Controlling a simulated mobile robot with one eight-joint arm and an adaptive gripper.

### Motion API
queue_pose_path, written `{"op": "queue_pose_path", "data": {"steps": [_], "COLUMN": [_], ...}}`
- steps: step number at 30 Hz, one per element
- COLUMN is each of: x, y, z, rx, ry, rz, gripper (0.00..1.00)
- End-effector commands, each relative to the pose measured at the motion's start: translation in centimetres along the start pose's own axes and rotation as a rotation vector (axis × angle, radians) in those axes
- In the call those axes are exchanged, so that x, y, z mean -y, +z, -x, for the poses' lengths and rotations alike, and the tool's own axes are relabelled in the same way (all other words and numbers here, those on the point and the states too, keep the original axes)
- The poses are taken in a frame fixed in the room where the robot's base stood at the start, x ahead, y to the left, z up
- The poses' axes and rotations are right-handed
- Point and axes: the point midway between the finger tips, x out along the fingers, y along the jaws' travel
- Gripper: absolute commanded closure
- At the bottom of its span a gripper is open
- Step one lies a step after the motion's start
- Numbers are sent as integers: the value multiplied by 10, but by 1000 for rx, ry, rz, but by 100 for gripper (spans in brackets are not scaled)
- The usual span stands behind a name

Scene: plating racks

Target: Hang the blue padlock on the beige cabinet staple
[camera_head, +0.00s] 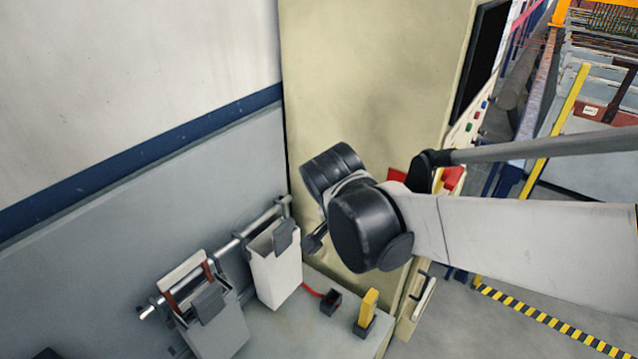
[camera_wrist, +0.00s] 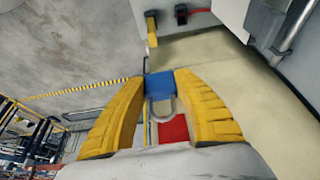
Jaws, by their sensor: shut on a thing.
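In the wrist view, the two yellow fingers of my gripper (camera_wrist: 160,88) are shut on the blue padlock (camera_wrist: 160,86). Its grey shackle (camera_wrist: 163,108) points down in the picture and looks clear of other things. The beige cabinet (camera_wrist: 212,70) fills the area behind the padlock. The cabinet (camera_head: 375,80) also stands upright at the centre of the head view, with my arm across its front. My fingers and the padlock are hidden behind my wrist there. I cannot clearly make out the staple in either view.
A red patch (camera_wrist: 173,131) shows beyond the shackle. Left of the cabinet, a rail carries a white bin (camera_head: 275,268) and a grey bin (camera_head: 217,330). A yellow-topped block (camera_head: 369,305) and a small dark box (camera_head: 331,302) stand on the bench below my wrist.

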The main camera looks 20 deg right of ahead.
Motion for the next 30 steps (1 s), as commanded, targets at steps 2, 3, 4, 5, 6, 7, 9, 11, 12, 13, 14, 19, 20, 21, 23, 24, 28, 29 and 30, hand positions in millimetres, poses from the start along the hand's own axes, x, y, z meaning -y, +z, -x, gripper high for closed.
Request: {"op": "queue_pose_path", "data": {"steps": [2, 3, 4, 5, 6, 7, 9, 11, 12, 13, 14, 19, 20, 21, 23, 24, 28, 29, 30], "x": [0, 0, 0, 0, 0, 0, 0, 0, 0, 0, 0, 0, 0, 0, 0, 0, 0, 0, 0], "y": [2, 3, 4, 4, 6, 7, 8, 8, 9, 9, 9, 14, 15, 17, 19, 20, 25, 26, 27], "z": [0, 0, 0, 0, 0, 0, 0, 0, 0, 1, 1, 5, 6, 7, 9, 10, 14, 14, 15], "rx": [0, 0, 0, 0, 0, 0, 0, 0, 0, 0, 0, 0, 0, 0, 0, 0, 0, 0, 0], "ry": [0, 0, 0, 0, 0, 0, -1, -1, -1, -1, -1, -1, -1, -1, -1, -1, 0, 0, 0], "rz": [1, 1, 1, 1, 1, 0, 0, 0, 0, 0, 1, 2, 2, 1, 1, 1, 2, 2, 1], "gripper": [96, 96, 96, 96, 96, 96, 96, 96, 96, 96, 96, 96, 96, 96, 96, 96, 96, 96, 96]}}
